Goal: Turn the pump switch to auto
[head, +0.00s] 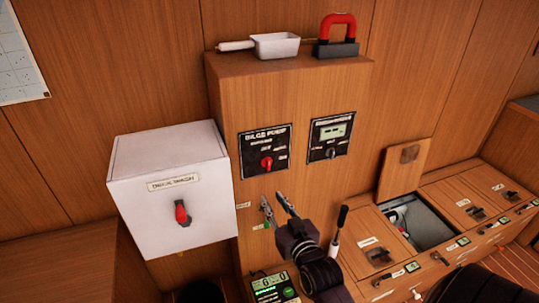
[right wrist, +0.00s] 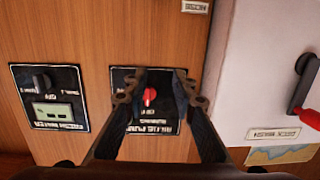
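The bilge pump panel (head: 250,166) is a black plate on the front of the wooden cabinet, with a red rotary switch (head: 267,163) in its middle. The small position labels are too blurred to read surely, and I cannot tell which one the switch points at. My right gripper (head: 274,201) is open and empty, below the panel in the head view. In the right wrist view the panel appears upside down, and the red switch (right wrist: 150,96) shows between the open fingers (right wrist: 158,85), apart from them. My left gripper is not in view.
A freshwater panel (head: 331,152) with a display and black knob is at the right. A white box (head: 150,220) with a red-handled switch juts out at the left. A scoop (head: 275,45) and a red magnet (head: 337,28) sit on top. An open locker (head: 425,222) is at right.

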